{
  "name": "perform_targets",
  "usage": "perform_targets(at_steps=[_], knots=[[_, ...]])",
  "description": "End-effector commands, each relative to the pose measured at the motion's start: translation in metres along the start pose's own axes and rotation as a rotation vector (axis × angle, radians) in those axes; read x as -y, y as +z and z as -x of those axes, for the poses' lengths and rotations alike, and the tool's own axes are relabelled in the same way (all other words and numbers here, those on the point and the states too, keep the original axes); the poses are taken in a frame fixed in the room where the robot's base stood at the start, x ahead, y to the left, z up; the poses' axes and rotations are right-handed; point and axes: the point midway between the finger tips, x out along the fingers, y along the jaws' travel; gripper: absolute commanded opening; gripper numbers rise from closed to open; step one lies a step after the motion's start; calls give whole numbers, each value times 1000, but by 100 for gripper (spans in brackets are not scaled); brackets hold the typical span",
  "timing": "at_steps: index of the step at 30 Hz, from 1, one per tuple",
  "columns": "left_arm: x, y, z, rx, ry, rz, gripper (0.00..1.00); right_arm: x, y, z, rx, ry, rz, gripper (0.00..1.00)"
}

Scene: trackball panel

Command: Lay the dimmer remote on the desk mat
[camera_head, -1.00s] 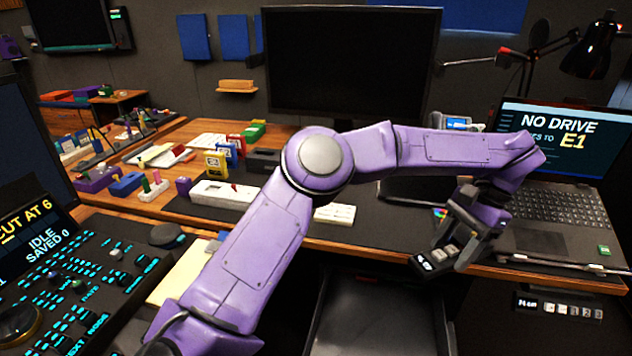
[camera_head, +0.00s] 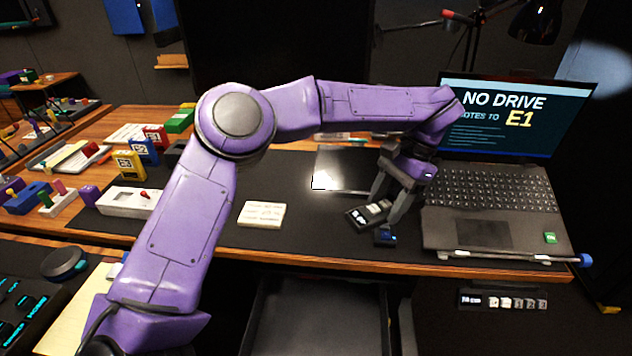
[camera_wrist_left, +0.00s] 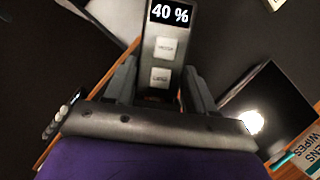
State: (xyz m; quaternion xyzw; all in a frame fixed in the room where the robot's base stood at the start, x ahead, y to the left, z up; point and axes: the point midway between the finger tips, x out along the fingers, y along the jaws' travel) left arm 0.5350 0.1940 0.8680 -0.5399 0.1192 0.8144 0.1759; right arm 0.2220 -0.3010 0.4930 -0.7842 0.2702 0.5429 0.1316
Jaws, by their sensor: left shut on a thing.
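The dimmer remote (camera_head: 368,214) is a slim dark bar with pale buttons. In the wrist view the remote (camera_wrist_left: 163,50) shows a "40 %" display and two light buttons. My left gripper (camera_head: 387,208) is shut on it, one finger along each side, as the wrist view (camera_wrist_left: 160,88) also shows. The dark desk mat (camera_head: 312,228) covers the front of the desk. The remote is over the mat's right part, left of the laptop; I cannot tell whether it touches the mat. My right gripper is not in view.
A laptop (camera_head: 490,195) stands close on the right. A small blue-lit item (camera_head: 385,237) lies just in front of the gripper. A dark tablet-like panel (camera_head: 340,168) is behind.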

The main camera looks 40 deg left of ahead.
Motion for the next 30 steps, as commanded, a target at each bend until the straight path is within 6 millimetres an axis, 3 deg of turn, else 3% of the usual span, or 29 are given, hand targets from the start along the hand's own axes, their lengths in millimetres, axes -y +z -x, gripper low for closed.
perform_targets(at_steps=[1,6,12,15,20,30], knots=[[-4,12,14,-1,-28,-57,21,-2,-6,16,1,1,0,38],[-15,47,22,2,-129,-298,21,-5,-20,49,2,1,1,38],[-21,88,12,2,-208,-494,21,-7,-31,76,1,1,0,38],[-22,98,6,1,-222,-534,21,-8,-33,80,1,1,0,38],[-11,96,-1,1,-226,-549,21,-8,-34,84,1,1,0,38],[59,63,-21,2,-225,-545,21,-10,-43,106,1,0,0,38]])
